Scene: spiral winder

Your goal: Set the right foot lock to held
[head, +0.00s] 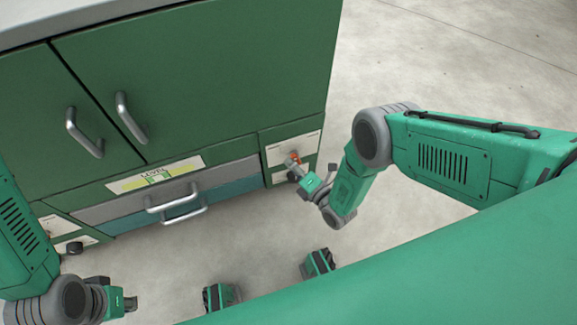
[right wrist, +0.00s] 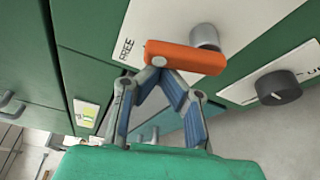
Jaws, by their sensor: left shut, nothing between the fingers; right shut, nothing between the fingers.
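The right foot lock is an orange lever on a grey pivot, on a white plate at the cabinet's lower right (head: 294,158). In the right wrist view the orange lever (right wrist: 190,58) has its free end beside the word FREE. My right gripper (head: 302,171) is at this lever. In the right wrist view its fingertips (right wrist: 160,68) meet at the lever's free end, with nothing between them; whether they touch the lever is hard to tell. My left gripper (head: 134,304) is shut and empty, low at the left, away from the cabinet.
A black knob (right wrist: 278,86) sits on the white plate near the lever. Drawer handles (head: 172,198) and door handles (head: 84,132) stick out from the cabinet. Another white plate with a black knob (head: 74,248) is at the lower left. The floor to the right is clear.

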